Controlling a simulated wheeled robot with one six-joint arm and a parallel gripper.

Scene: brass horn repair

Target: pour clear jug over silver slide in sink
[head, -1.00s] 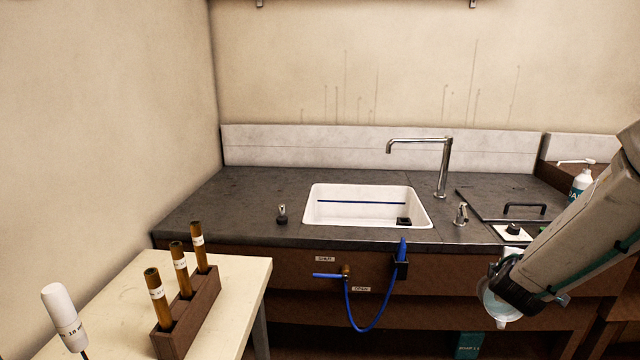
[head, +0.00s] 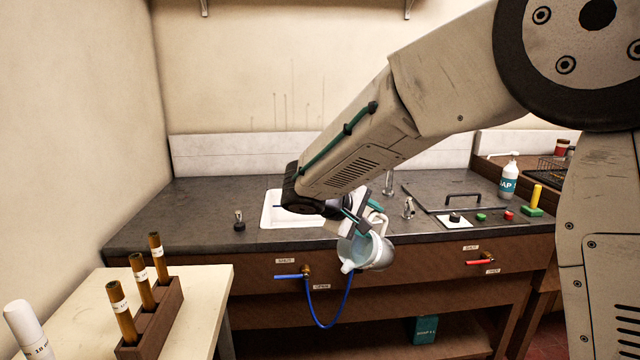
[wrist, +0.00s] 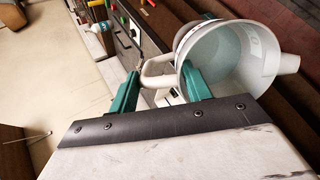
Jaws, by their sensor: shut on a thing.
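My gripper (head: 357,212) is shut on the handle of the clear jug (head: 372,252). The jug hangs in front of the counter's front edge, right of the sink and apart from it. In the wrist view, the handle sits between the green fingers (wrist: 158,86), and the jug (wrist: 240,62) shows its open mouth and spout. A pale bluish tone shows inside; I cannot tell how much liquid it holds. The white sink (head: 272,213) is partly hidden behind my arm. I cannot make out the silver slide; the inside of the sink is mostly covered.
A blue hose (head: 322,322) hangs below the counter by a blue-handled valve (head: 290,277). A red-handled valve (head: 480,261) is farther right. The tap (head: 389,182) stands behind my arm. A table (head: 205,290) with a tube rack (head: 150,325) is at the left.

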